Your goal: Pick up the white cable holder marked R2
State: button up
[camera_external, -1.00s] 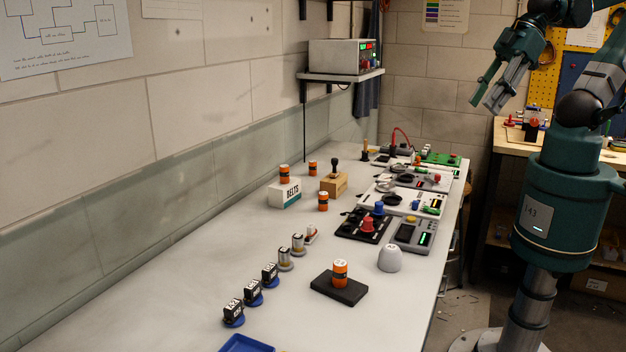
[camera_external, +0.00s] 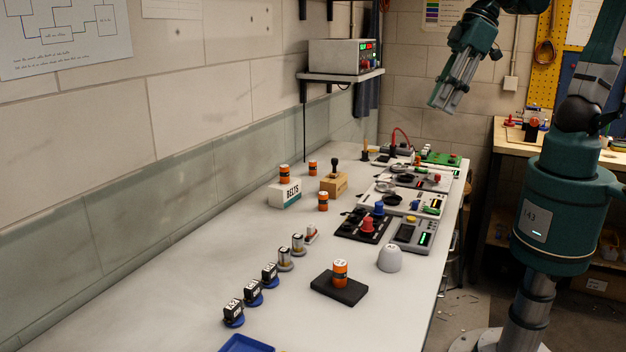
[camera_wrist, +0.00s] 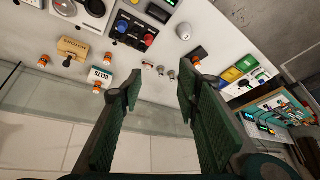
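I cannot read an R2 mark on anything in these frames, so I cannot tell for sure which piece is the white cable holder. A white dome-like piece (camera_external: 391,258) sits near the bench's right edge; it also shows in the wrist view (camera_wrist: 184,31). Several small pale pieces with round bases (camera_external: 285,260) stand in a row left of it, seen small in the wrist view (camera_wrist: 160,69). My gripper (camera_external: 442,109) hangs high in the air at the right, well above the bench, tilted down. In the wrist view its two fingers (camera_wrist: 158,92) are apart with nothing between them.
A black pad (camera_external: 330,290) bears an orange cylinder (camera_external: 340,270). Black blocks on blue bases (camera_external: 253,293) stand nearby. Control panels (camera_external: 410,235), a BELTS box (camera_external: 284,193) and a wooden block (camera_external: 334,184) occupy the middle. The left bench strip is clear.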

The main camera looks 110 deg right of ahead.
jog(key=w+d+f+m+g+b, duration=0.15)
jog(key=w+f, duration=0.25)
jog(key=w, duration=0.5)
jog(key=m+g+b, duration=0.2)
jog(key=m+g, duration=0.1)
jog(key=m, duration=0.2)
send_over(311, 225)
notch_tip(311, 225, down, 24)
jog(key=shift+s+a+h, duration=0.3)
jog(key=shift+a, duration=0.05)
jog(key=shift+f, duration=0.1)
jog(key=shift+w+f, duration=0.1)
jog(key=shift+f, duration=0.4)
jog(key=shift+d+f, duration=0.1)
jog(key=shift+f, duration=0.65)
jog(key=shift+f, duration=0.1)
jog(key=shift+w+d+f, duration=0.1)
jog(key=shift+f, duration=1.15)
jog(key=shift+w+d+f, duration=0.1)
jog(key=shift+f, duration=1.15)
